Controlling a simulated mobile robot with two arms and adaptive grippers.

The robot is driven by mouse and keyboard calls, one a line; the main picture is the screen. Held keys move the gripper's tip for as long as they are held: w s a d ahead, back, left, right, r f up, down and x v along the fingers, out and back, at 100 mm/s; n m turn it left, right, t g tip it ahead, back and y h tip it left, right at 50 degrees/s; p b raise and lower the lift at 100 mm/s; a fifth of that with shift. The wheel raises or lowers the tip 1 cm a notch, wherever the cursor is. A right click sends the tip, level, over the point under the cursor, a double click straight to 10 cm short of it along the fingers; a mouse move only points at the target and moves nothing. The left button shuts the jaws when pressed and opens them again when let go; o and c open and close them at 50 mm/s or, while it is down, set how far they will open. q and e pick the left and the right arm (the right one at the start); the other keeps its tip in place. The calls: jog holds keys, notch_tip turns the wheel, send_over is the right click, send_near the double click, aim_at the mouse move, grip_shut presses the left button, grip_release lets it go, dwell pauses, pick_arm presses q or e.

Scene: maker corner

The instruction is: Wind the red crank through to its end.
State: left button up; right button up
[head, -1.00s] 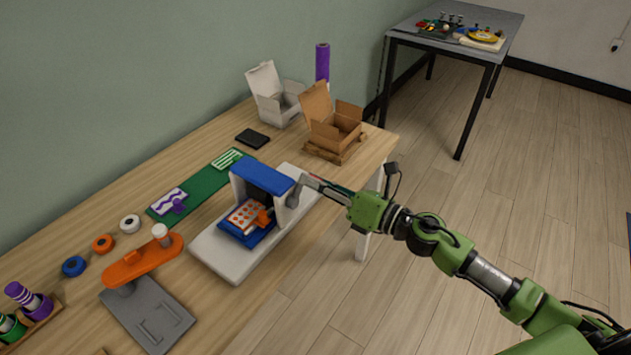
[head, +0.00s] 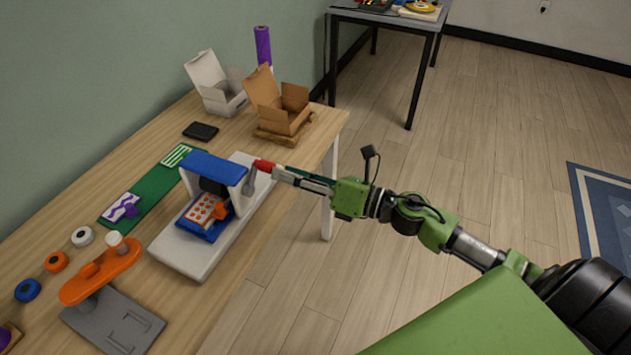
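The red crank handle (head: 264,165) sticks out to the right from the top of a grey crank arm (head: 249,181). The crank is on the right side of a press with a blue top (head: 213,166) and a white base (head: 186,256). Inside the press, a white card with orange dots (head: 206,209) lies on a blue bed. My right gripper (head: 279,173) is at the outer end of the red handle, fingers pointing left along it. Whether the fingers close on the handle is too small to tell. My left gripper is out of view.
Behind the press stand an open cardboard box (head: 284,121) and an open white box (head: 219,104). A green mat (head: 153,190) lies left of the press. An orange stamping tool (head: 103,272) stands in front.

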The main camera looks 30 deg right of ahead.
jog(key=v, duration=0.6)
jog(key=shift+s, duration=0.2)
jog(key=w+a+m+p, duration=0.2)
jog(key=w+m, duration=0.1)
jog(key=m, duration=0.5)
jog(key=w+a+m+p, duration=0.2)
jog(key=w+m+p, duration=0.1)
jog(key=m, duration=0.6)
jog(key=w+a+m+p, duration=0.2)
jog(key=w+m+p, duration=0.1)
jog(key=m, duration=0.5)
jog(key=shift+a, duration=0.35)
grip_shut()
